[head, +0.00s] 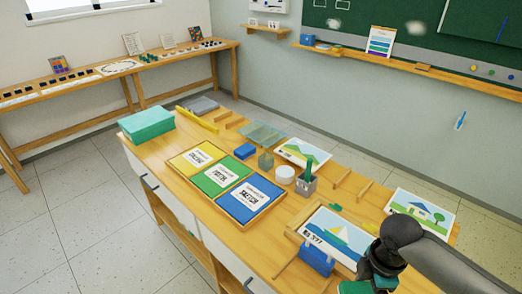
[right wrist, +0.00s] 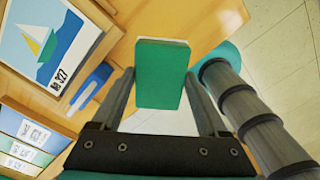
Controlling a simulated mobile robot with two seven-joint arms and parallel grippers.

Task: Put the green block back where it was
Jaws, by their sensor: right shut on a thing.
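The green block (right wrist: 160,78) is between the fingers of my right gripper (right wrist: 160,85) in the right wrist view, and the gripper is shut on it. The table's wooden edge and pale floor show behind it. In the head view my right gripper (head: 375,272) is at the bottom right, by the table's near right end; its fingers are hard to make out there. My left gripper is not in view.
The table (head: 250,240) holds a sailboat picture (head: 335,236), a blue block-like thing (head: 317,260) by it, a yellow-green-blue tray (head: 270,221), a pencil holder (head: 305,183), a white round pot (head: 285,174) and a house picture (head: 420,212).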

